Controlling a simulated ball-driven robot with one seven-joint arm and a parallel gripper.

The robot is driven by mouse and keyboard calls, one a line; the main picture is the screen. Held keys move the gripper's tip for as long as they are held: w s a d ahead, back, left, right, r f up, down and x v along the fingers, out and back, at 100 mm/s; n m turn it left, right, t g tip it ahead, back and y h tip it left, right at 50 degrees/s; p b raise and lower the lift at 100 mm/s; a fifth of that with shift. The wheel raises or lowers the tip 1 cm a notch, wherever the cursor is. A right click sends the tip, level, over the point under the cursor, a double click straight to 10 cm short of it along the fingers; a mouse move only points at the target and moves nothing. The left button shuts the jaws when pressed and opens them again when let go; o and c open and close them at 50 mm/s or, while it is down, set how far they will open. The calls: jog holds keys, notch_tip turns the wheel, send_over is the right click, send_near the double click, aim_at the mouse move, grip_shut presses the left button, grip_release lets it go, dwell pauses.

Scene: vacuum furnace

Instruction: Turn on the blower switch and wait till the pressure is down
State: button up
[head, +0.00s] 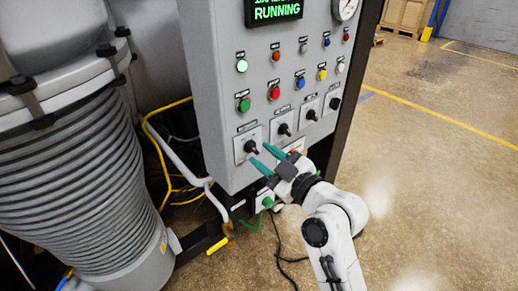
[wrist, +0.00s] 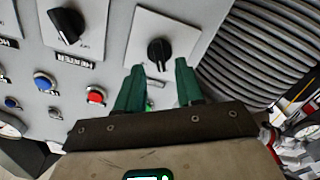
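The grey control panel (head: 220,90) carries a row of black rotary switches on white plates. The leftmost switch (head: 250,146) is right in front of my gripper (head: 260,154). In the wrist view this black knob (wrist: 159,53) sits just beyond and between the teal fingertips (wrist: 160,72). My gripper is open, one finger toward each side of the knob, and appears not to grip it. The label of this switch is not legible. The display (head: 276,11) shows green "RUNNING". The pressure gauge (head: 346,8) is cut off at the top; its reading is not legible.
The neighbouring switch (head: 284,129), labelled "HEATER" in the wrist view (wrist: 67,25), is close by. Coloured buttons, including a red one (head: 274,92), sit above. A ribbed grey hose (head: 85,170) and yellow cables stand left.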

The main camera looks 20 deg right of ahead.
aim_at(252, 148)
jog(key=shift+x, duration=1.2)
jog(key=shift+c, duration=0.4)
grip_shut()
